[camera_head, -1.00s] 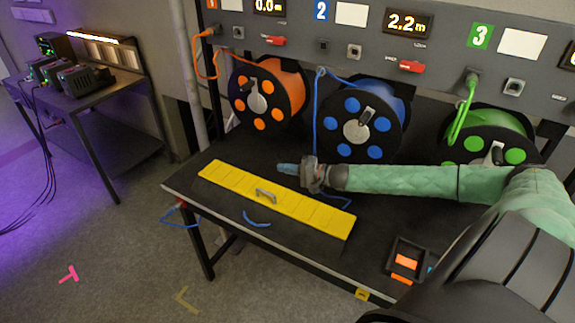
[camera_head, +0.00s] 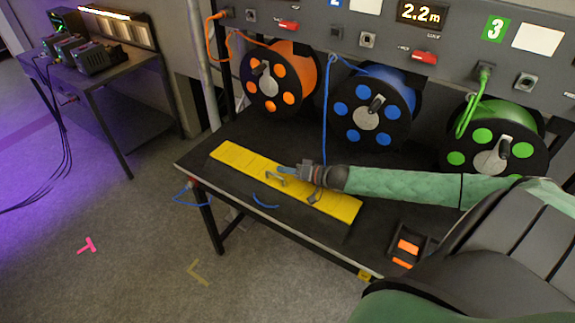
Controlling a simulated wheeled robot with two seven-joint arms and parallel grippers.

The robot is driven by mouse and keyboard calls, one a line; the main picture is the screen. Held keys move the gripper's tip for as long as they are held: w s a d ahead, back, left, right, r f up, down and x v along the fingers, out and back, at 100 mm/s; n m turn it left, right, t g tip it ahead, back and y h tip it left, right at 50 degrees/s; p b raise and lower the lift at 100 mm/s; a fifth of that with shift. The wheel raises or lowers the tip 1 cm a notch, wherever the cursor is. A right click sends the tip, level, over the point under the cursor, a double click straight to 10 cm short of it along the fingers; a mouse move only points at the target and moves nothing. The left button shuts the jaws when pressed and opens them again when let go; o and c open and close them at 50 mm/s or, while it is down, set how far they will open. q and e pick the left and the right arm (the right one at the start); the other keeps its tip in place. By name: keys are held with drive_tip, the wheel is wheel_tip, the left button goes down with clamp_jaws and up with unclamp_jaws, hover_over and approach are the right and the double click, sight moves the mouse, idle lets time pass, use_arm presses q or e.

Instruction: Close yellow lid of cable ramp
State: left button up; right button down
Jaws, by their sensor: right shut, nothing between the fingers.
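The yellow lid (camera_head: 235,160) of the cable ramp is a long flat strip near the front of the dark table, with a small grey handle (camera_head: 275,177) at its middle. It appears to lie flat. My right gripper (camera_head: 285,169) comes in from the right and is shut with nothing in it. Its fingertips are over the lid, close by the handle; whether they touch it I cannot tell. The arm hides part of the lid's back edge. A blue cable piece (camera_head: 265,201) shows at the lid's front side. My left gripper is not in view.
Orange (camera_head: 272,78), blue (camera_head: 375,108) and green (camera_head: 497,140) cable reels stand behind the lid under a grey panel (camera_head: 450,58). A small black tray (camera_head: 424,246) with orange pieces sits at the front right. A side bench (camera_head: 120,75) stands at the left.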

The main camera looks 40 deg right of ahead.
drive_tip(key=shift+s+a+f, duration=0.1)
drive_tip(key=shift+a+f, duration=0.15)
idle(0.3)
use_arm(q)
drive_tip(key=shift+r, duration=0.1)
use_arm(e)
drive_tip(key=shift+s, duration=0.1)
